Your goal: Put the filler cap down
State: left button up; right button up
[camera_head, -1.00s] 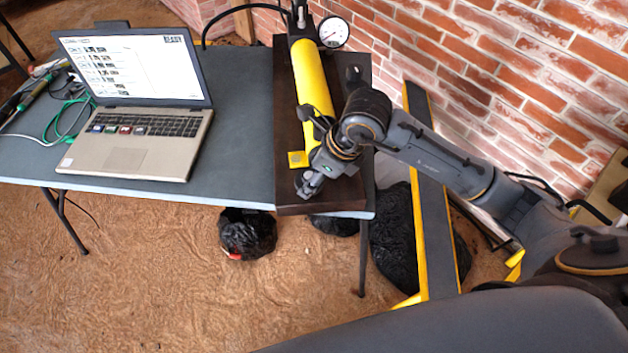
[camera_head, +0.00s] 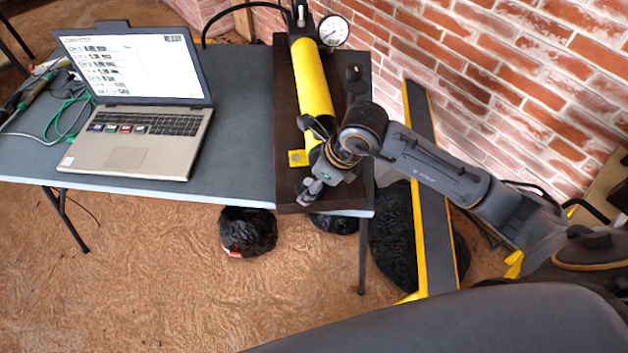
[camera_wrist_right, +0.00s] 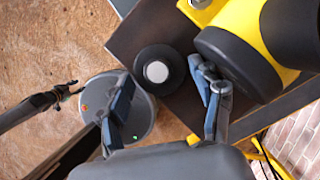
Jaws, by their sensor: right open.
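The filler cap (camera_wrist_right: 157,70) is a round black piece with a pale disc in its middle. In the right wrist view it sits on the dark board (camera_wrist_right: 150,28), beside the black end of the yellow cylinder. My right gripper (camera_head: 312,188) is at the near end of the board in the head view. In the wrist view its two fingers (camera_wrist_right: 163,78) are spread apart, one on each side of the cap's near edge, with gaps visible. I cannot make out the cap in the head view.
The yellow pump cylinder (camera_head: 312,80) lies along the board, with a pressure gauge (camera_head: 333,30) at its far end. An open laptop (camera_head: 135,110) stands on the grey table (camera_head: 235,130). A brick wall (camera_head: 500,70) is at the right. Black bags (camera_head: 248,230) lie below the table.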

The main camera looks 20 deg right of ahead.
jog(key=v, duration=1.2)
jog(key=shift+b, duration=0.35)
